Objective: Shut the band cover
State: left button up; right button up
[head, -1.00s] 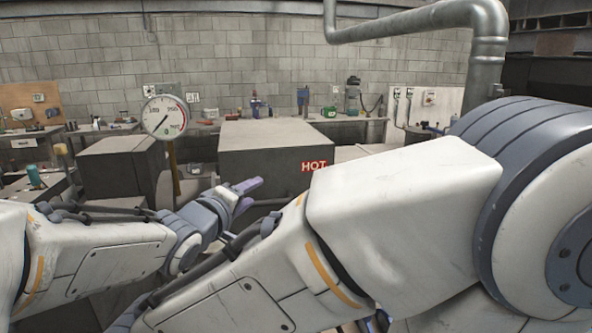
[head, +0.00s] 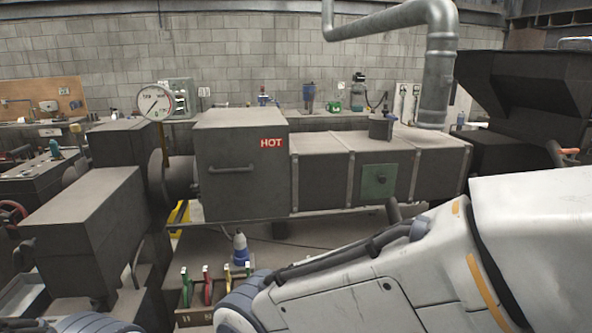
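The band cover appears to be the dark grey box (head: 243,185) with a red HOT label (head: 271,142) and a bar handle (head: 231,170) on its front face. It sits over the machine's barrel, left of centre in the head view. It looks closed from the front, but I cannot tell whether it is fully shut. Neither gripper is in view. My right arm (head: 400,270) crosses the lower right, and its far end runs out at the bottom edge. Only a bit of my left arm (head: 95,323) shows at the bottom left.
A ribbed dark barrel housing (head: 330,180) with a green plate (head: 379,183) runs right to a hopper (head: 525,90). A round gauge (head: 154,101) stands left of the box. A tray (head: 196,316) with several coloured-handled tools and a blue-grey cone (head: 240,247) are below.

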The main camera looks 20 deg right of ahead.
aim_at(242, 154)
jog(key=u, duration=0.2)
jog(key=i, duration=0.9)
jog(key=u, duration=0.45)
